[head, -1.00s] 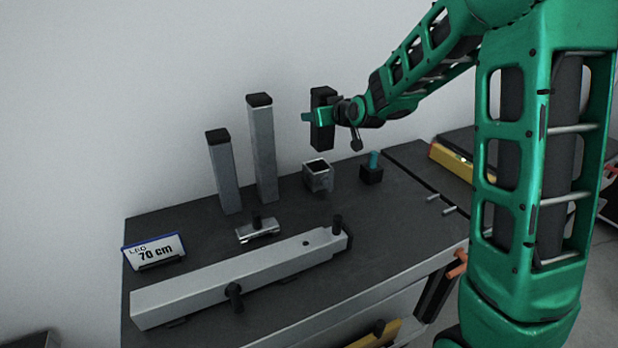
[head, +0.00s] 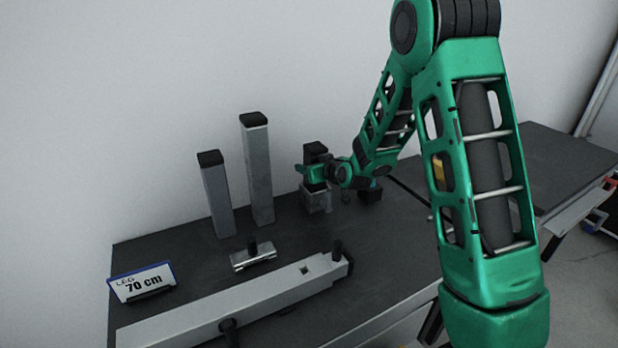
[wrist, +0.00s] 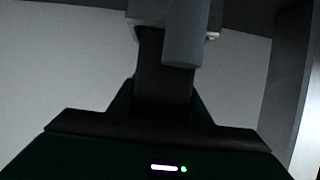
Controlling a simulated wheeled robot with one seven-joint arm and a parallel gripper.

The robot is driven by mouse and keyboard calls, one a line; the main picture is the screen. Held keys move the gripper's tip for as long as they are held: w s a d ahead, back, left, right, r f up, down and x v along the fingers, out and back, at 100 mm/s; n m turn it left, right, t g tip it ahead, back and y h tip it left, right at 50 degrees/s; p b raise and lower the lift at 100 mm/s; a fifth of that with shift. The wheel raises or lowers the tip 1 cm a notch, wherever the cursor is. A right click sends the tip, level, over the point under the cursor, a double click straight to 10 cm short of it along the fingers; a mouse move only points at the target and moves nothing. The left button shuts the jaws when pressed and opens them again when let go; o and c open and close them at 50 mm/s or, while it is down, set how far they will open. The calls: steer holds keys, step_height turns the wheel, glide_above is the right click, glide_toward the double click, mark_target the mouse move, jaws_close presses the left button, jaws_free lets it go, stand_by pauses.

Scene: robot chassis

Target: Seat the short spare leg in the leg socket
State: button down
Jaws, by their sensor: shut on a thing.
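The short spare leg (head: 316,151) is a dark, square-section piece held upright in my gripper (head: 313,173). My green jaws are shut around it. The leg socket (head: 318,202) is a small grey square metal holder on the bench, directly below the jaws. The leg's lower end is at the socket's mouth; the jaws hide how deep it is. In the wrist view the dark leg (wrist: 163,75) runs up to a grey edge at the top, partly behind a grey cylinder.
Two taller grey legs with black caps (head: 216,195) (head: 257,172) stand left of the socket. A small clamp (head: 252,258), a long grey beam (head: 265,295) and a "LEG 70 cm" sign (head: 142,283) are nearer. A dark block (head: 370,191) is close on the right.

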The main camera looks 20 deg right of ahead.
steer(key=shift+f, duration=1.6)
steer(key=c, duration=1)
jaws_free()
steer(key=shift+f, duration=0.15)
steer(key=v, duration=1.2)
steer(key=s+d+r+m+g, duration=0.2)
steer(key=s+d+m+g, duration=0.1)
steer(key=s, duration=1.1)
steer(key=s+d+r+m+g+h, duration=0.1)
steer(key=s+d+g, duration=0.4)
steer(key=s, duration=0.8)
steer(key=s+d+r+m+g+h, duration=0.1)
steer(key=s+d+m+g, duration=0.3)
steer(key=s, duration=1)
steer(key=shift+s+d+r+m+g, duration=0.3)
steer(key=shift+d+r+g, duration=0.3)
steer(key=shift+d+r, duration=0.25)
